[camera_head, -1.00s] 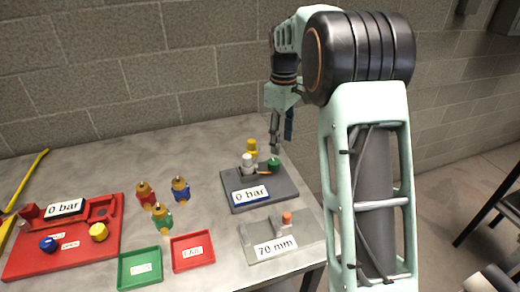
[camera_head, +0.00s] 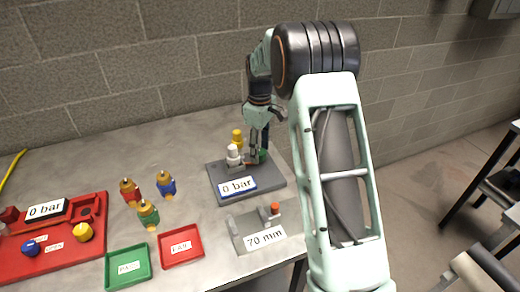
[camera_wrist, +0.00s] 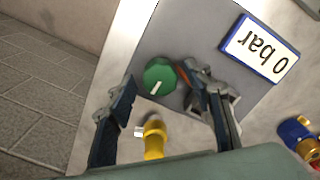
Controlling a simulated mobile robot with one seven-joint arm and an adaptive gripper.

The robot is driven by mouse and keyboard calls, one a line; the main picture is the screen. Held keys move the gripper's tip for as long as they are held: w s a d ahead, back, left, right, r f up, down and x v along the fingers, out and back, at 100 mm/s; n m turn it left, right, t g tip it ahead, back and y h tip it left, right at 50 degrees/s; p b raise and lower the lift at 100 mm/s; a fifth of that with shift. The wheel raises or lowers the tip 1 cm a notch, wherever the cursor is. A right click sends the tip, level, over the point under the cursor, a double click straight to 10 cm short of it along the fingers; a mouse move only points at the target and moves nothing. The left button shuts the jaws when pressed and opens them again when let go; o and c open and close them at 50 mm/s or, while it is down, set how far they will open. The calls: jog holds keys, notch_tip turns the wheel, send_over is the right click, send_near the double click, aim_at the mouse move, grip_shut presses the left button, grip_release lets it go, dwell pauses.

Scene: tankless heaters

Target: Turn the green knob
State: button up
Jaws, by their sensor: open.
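The green knob (camera_wrist: 160,76) sits on a grey plate (camera_wrist: 190,30) and has a white mark on its top. In the head view the green knob (camera_head: 262,155) is partly hidden behind my gripper (camera_head: 254,153). In the wrist view my gripper (camera_wrist: 168,100) is open, with one finger on each side of the knob's line. A "0 bar" display (camera_head: 238,186) is on the front of the same plate.
A yellow-topped fitting (camera_head: 238,138) and a white fitting (camera_head: 233,156) stand close beside the knob. A "70 mm" block (camera_head: 265,237) lies in front. Several coloured valves, green (camera_head: 127,266) and red (camera_head: 180,246) trays and a red board (camera_head: 60,262) lie to the left.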

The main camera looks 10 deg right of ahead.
jog(key=shift+f, duration=0.1)
jog(key=shift+c, duration=0.7)
jog(key=c, duration=1)
jog(key=shift+m, duration=0.3)
jog(key=m, duration=0.5)
jog(key=shift+p, duration=0.35)
jog(key=m, duration=0.6)
jog(key=shift+m, duration=0.3)
jog(key=o, duration=1.1)
